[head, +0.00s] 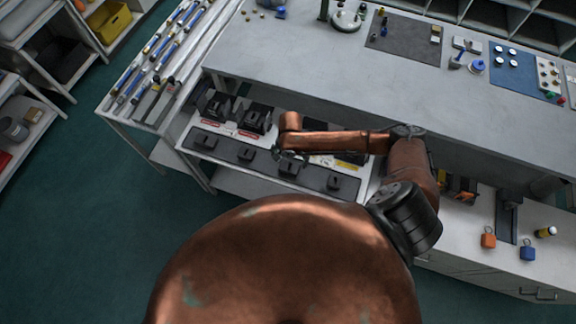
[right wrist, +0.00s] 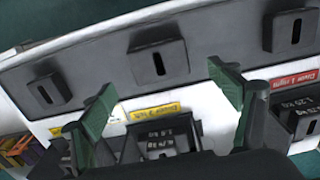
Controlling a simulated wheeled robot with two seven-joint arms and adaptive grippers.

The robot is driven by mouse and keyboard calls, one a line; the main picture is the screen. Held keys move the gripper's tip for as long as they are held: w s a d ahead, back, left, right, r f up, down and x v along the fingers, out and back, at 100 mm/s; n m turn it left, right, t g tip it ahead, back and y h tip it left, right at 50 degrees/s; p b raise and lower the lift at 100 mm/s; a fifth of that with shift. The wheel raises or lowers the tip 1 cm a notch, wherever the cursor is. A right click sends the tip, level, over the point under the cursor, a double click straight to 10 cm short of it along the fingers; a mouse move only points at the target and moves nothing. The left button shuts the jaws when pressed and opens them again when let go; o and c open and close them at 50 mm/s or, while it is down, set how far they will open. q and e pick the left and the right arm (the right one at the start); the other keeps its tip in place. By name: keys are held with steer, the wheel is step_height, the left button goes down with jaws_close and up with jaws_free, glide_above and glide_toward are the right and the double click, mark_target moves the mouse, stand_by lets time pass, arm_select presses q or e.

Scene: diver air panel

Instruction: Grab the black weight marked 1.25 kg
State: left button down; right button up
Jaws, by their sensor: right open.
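My right gripper (head: 290,156) is over the lower shelf in the head view. In the right wrist view its green-padded fingers (right wrist: 164,88) are spread wide with nothing between the pads. Black weights with pale markings stand on the white surface: one (right wrist: 168,134) low in the middle, partly hidden by my gripper, and another (right wrist: 300,103) at the right edge. The right one's marking looks like 1.25 kg; the middle one's is hard to read. Dark weights also show in the head view (head: 256,117), their markings too small to read. My left gripper is not in view.
A dark strip (right wrist: 85,68) holds several slotted black blocks (right wrist: 157,62). A yellow label (right wrist: 156,112) and a red label (right wrist: 294,79) lie on the white surface. The grey worktop (head: 300,60) overhangs behind. Orange (head: 488,238) and blue (head: 527,250) weights stand at right.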

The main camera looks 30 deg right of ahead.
mark_target(290, 166)
step_height(290, 166, down, 4)
steer(key=shift+s+a+r, duration=0.1)
steer(key=shift+s, duration=0.05)
steer(key=shift+f, duration=0.6)
steer(key=c, duration=0.8)
steer(key=shift+c, duration=1.3)
steer(key=c, duration=1.1)
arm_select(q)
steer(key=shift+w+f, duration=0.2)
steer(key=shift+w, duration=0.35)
arm_select(e)
steer(key=shift+r, duration=0.1)
